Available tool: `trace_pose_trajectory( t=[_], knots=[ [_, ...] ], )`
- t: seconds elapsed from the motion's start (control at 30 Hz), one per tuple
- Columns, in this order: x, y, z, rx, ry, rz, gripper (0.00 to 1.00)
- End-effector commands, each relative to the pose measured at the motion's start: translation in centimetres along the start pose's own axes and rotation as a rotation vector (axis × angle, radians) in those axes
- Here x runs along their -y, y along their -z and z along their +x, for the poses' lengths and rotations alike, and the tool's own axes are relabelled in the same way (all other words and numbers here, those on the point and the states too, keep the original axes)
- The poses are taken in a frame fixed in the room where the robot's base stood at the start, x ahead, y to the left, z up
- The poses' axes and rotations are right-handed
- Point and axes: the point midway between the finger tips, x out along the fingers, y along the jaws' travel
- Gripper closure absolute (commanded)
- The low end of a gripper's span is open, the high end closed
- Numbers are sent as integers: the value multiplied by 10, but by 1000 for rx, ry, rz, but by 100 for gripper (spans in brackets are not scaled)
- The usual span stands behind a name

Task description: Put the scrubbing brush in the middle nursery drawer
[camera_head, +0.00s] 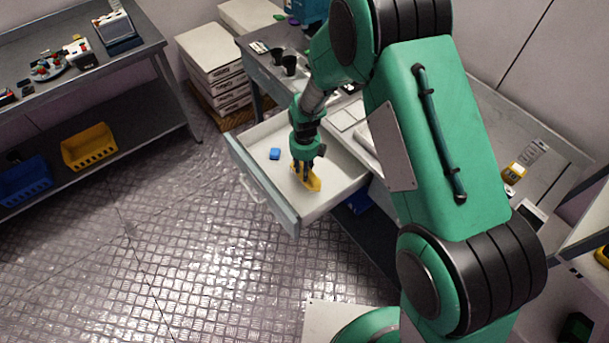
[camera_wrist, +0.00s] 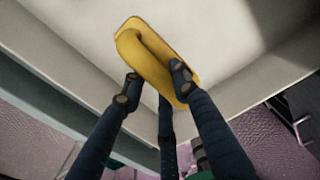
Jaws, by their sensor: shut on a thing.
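A yellow scrubbing brush (camera_head: 308,177) is in my gripper, inside the pulled-out drawer (camera_head: 251,202) of the workbench. In the wrist view the yellow brush (camera_wrist: 146,52) lies across my fingertips, with its long end reaching over the pale drawer floor. My gripper (camera_head: 303,171) points down into the drawer near its front right part and is shut on the brush. In the wrist view the fingers of my gripper (camera_wrist: 155,85) touch the brush's near end. I cannot tell whether the brush touches the drawer floor. The brush's bristles are not visible.
Dark cups (camera_head: 289,65) stand on the workbench top behind. A stack of white boxes (camera_head: 211,65) stands behind the drawer's left side. The metal floor in front is clear.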

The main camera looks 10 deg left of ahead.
Motion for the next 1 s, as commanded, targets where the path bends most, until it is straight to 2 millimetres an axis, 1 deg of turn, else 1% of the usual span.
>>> trace_pose_trajectory(
  t=[0.2,0.3,0.8,0.83,0.9,1.0],
  knots=[
    [0,1,24,-2,-1,0,100],
    [0,0,33,-1,0,0,100],
    [0,0,38,0,0,0,100],
    [0,0,38,0,0,0,65],
    [0,0,38,-1,0,0,52],
    [0,0,38,-1,0,0,52]
  ],
)
